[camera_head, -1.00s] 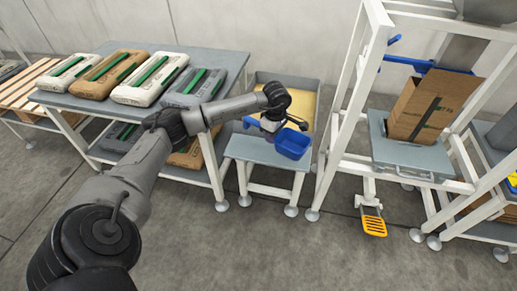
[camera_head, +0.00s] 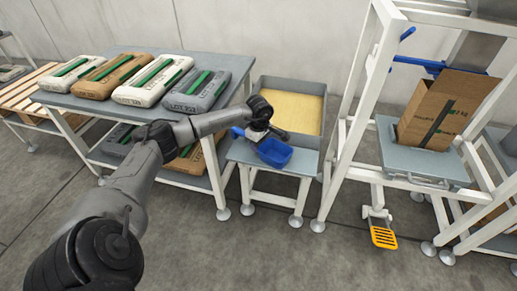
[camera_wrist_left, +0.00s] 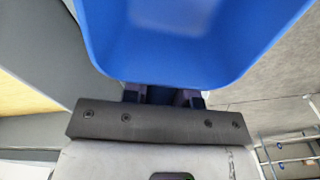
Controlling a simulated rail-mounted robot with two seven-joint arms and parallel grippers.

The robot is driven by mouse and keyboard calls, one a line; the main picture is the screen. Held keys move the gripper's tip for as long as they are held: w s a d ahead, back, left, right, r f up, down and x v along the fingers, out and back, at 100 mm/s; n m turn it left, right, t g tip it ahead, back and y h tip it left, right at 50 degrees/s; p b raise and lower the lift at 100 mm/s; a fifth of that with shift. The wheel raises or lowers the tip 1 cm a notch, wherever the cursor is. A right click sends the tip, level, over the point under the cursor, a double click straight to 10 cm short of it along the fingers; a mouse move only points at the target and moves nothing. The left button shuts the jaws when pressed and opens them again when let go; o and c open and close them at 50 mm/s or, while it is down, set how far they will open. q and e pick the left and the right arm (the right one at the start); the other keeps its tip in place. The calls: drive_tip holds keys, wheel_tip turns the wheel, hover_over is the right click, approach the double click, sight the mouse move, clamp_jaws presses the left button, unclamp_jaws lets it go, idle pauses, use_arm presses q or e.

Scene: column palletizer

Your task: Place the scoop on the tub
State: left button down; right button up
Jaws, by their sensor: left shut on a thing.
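The blue scoop (camera_head: 275,153) is in my left gripper (camera_head: 260,135), over the small grey stand (camera_head: 296,168) in the head view. Whether it touches the stand top is unclear. In the left wrist view the scoop (camera_wrist_left: 190,40) fills the top, with my left gripper's (camera_wrist_left: 165,96) fingers at its near edge, mostly hidden. The tub (camera_head: 316,88) is a grey open box filled with yellow material, just behind the stand. My left arm covers part of the tub's front left. My right gripper is not in view.
A table (camera_head: 180,58) with several sacks stands to the left. A white frame (camera_head: 345,140) rises just right of the stand and tub, with an open cardboard box (camera_head: 440,110) on its platform. A yellow pedal (camera_head: 383,236) is low in front.

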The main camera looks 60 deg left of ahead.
use_arm(q)
drive_tip(key=shift+f, duration=0.2)
drive_tip(key=shift+f, duration=0.15)
drive_tip(key=c, duration=0.9)
unclamp_jaws()
